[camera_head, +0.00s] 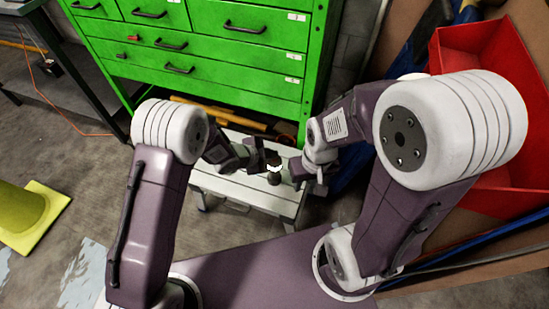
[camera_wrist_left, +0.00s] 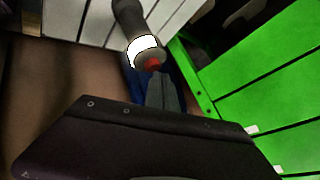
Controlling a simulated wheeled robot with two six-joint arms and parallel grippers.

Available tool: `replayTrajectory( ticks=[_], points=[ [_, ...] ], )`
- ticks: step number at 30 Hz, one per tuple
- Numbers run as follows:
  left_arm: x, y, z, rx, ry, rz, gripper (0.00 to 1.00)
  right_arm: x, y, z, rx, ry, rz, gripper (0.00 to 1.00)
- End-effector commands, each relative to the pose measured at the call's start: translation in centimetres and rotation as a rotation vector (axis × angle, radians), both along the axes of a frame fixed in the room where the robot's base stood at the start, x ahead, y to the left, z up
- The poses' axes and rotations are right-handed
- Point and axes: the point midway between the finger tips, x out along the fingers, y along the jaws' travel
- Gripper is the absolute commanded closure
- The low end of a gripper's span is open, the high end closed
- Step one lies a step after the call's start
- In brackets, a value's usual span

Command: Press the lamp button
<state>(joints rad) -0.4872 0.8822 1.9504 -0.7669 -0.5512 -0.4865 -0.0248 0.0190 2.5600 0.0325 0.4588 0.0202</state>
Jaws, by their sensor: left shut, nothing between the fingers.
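A small dark lamp (camera_head: 274,178) with a bright white band is over the white slatted stool in the head view. In the left wrist view the lamp (camera_wrist_left: 128,16) shows a dark body, a glowing white ring and a red button (camera_wrist_left: 152,63) at its near end. My left gripper (camera_head: 270,158) is shut and empty, close beside the lamp's bright part.
The white stool (camera_head: 235,185) stands before a green drawer cabinet (camera_head: 205,75). A red bin (camera_head: 480,50) is at the right, behind my right arm. A yellow cone (camera_head: 20,210) stands on the floor at the left. Open floor lies left of the stool.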

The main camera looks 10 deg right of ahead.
Motion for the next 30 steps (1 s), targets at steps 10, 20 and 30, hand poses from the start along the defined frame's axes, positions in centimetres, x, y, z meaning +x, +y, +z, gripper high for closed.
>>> replayTrajectory(
  ticks=[10, 20, 30],
  points=[
    [0.0, 0.0, -0.5, 0.000, 0.000, 0.000, 1.00, 0.0, 0.0, -0.4, 0.000, 0.000, 0.000, 0.64],
    [0.0, 0.0, 0.1, 0.000, 0.000, 0.000, 1.00, 0.0, 0.0, 0.2, 0.000, 0.000, 0.000, 0.64],
    [0.0, 0.0, 1.3, 0.000, 0.000, 0.000, 1.00, 0.0, 0.0, 1.3, 0.000, 0.000, 0.000, 0.64]
  ],
)
